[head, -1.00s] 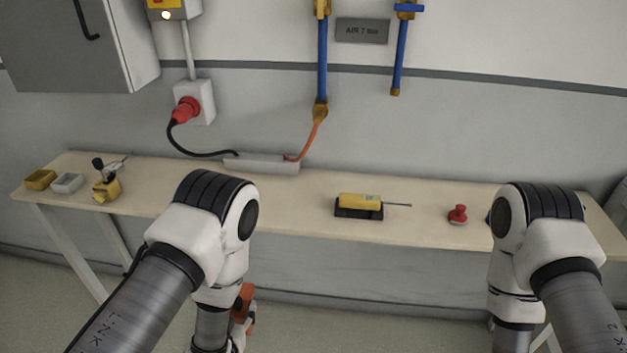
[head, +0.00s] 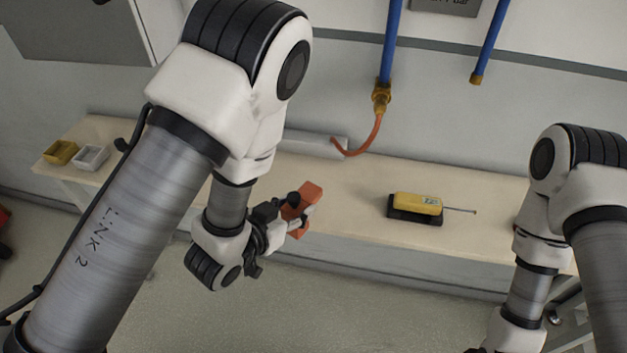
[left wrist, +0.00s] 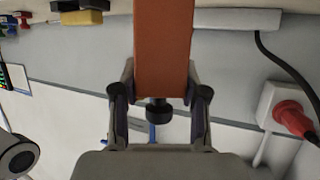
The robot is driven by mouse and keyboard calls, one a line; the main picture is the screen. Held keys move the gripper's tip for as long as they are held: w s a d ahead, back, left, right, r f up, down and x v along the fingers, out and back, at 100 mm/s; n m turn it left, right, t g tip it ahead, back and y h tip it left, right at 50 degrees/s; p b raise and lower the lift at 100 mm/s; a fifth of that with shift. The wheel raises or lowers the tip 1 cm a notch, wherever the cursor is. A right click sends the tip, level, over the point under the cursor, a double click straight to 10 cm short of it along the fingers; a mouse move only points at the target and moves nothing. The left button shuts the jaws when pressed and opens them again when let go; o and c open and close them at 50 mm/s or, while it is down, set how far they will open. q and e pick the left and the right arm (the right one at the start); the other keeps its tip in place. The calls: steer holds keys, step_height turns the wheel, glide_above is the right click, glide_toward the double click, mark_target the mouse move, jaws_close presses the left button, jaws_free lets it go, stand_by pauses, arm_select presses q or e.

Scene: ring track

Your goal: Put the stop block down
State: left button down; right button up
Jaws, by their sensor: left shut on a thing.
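The stop block, an orange block (head: 303,199), is held by my left gripper (head: 291,222) near the front edge of the bench (head: 345,188) in the head view. I cannot tell from this view how high it is above the bench top. In the left wrist view the orange block (left wrist: 163,45) stands between the two fingers of my left gripper (left wrist: 160,92), which are shut on it, with a dark knob at its near end. My right gripper is outside the head view, below its lower edge.
A yellow tool on a black stand (head: 415,208) sits right of the block. Yellow (head: 60,151) and white (head: 91,157) bins stand at the bench's left end. An orange hose (head: 362,146) hangs at the wall. The bench between block and yellow tool is clear.

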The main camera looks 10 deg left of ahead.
arm_select(q)
steer(key=w+a+f, duration=0.1)
steer(key=w+a, duration=0.1)
steer(key=w, duration=0.2)
steer(key=w+a+f, duration=0.2)
steer(key=w, duration=0.2)
steer(key=w+a+f, duration=0.1)
steer(key=w+a, duration=0.1)
steer(key=w, duration=0.2)
steer(key=shift+w+f+b, duration=0.1)
steer(key=shift+f+b, duration=0.05)
steer(key=shift+b, duration=0.15)
steer(key=shift+a+f, duration=0.1)
steer(key=shift+f, duration=0.15)
steer(key=c, duration=0.6)
jaws_free()
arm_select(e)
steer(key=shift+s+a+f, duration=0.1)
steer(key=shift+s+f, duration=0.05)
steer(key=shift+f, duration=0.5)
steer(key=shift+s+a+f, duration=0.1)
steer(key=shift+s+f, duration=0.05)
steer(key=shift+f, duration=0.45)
